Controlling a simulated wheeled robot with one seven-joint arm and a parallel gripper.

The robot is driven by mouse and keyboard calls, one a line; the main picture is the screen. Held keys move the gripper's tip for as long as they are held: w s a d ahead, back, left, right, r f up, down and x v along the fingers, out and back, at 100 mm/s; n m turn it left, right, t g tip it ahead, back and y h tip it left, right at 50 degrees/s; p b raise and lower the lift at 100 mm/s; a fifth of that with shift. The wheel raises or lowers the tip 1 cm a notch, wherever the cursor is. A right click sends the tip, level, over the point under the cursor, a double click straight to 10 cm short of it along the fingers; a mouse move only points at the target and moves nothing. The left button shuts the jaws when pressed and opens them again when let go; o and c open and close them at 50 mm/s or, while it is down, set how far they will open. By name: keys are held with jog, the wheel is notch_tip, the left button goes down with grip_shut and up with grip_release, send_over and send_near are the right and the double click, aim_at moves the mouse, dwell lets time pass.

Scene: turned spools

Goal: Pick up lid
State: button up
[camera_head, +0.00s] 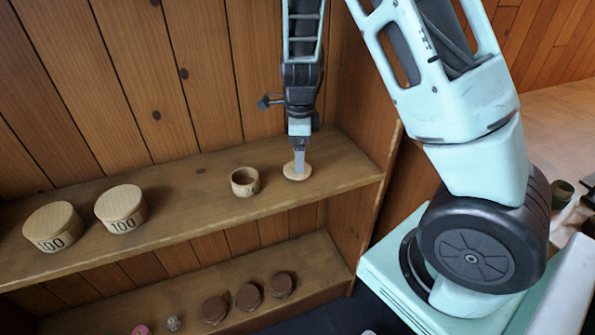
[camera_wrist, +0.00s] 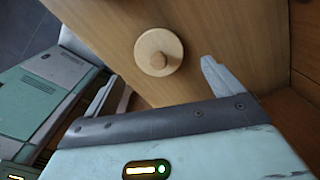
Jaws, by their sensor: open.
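The lid is a pale round wooden disc with a small knob in the middle. In the head view the lid (camera_head: 291,175) lies flat on the upper shelf, toward its right end. In the wrist view the lid (camera_wrist: 148,40) shows whole, with its knob facing the camera. My gripper (camera_head: 299,167) points down over the lid in the head view and hides part of it. In the wrist view my gripper (camera_wrist: 160,85) is open with nothing between its fingers, and the lid is beyond the fingertips. Whether a finger touches the lid I cannot tell.
A small open wooden pot (camera_head: 244,183) stands just left of the lid. Two larger lidded tubs marked 100 (camera_head: 52,228) (camera_head: 121,209) stand further left. The upper shelf (camera_head: 190,190) has a plank back and right side wall. Several dark brown round items (camera_head: 249,298) sit on the lower shelf.

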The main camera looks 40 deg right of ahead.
aim_at(289, 170)
jog(key=f, duration=0.4)
jog(key=shift+w+a+f, duration=0.1)
jog(key=shift+a+f, duration=0.1)
jog(key=shift+f, duration=0.2)
jog(key=c, duration=1.1)
jog(key=shift+o, duration=0.2)
